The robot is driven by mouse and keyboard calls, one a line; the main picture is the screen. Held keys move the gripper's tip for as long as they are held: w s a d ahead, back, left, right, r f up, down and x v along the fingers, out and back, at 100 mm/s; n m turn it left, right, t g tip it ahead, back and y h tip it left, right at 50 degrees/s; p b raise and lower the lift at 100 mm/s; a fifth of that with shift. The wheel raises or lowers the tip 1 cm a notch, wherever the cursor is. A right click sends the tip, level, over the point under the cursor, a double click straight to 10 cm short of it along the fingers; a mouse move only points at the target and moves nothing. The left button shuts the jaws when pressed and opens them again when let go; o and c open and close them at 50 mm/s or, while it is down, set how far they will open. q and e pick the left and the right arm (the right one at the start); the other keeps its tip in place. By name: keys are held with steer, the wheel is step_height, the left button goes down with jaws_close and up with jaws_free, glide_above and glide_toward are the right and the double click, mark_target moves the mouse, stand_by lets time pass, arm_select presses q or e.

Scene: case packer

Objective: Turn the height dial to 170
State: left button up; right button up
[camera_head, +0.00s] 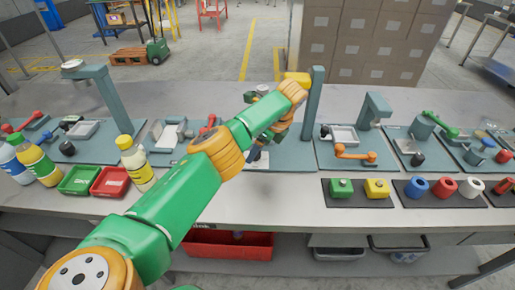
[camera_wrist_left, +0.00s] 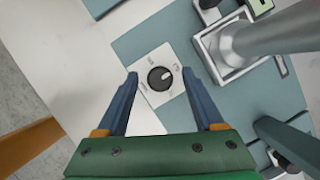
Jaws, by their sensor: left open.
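The dial (camera_wrist_left: 160,78) is a small black round knob with a pale pointer mark on a white square plate, set on a blue-grey panel. Printed labels around it are too small to read. My left gripper (camera_wrist_left: 160,74) is open, its two blue fingers pointing at the dial, one on each side of the plate in the picture; I cannot tell how high they are above it. In the head view my left gripper (camera_head: 257,152) hangs over the middle station, partly behind my own arm, and the dial cannot be made out there. My right gripper is not in view.
In the head view, an orange crank (camera_head: 355,154) is to the right, and red (camera_head: 110,182) and green (camera_head: 80,180) trays and bottles are to the left.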

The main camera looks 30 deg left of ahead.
arm_select(q)
steer(key=v, duration=0.7)
steer(key=shift+b, duration=0.35)
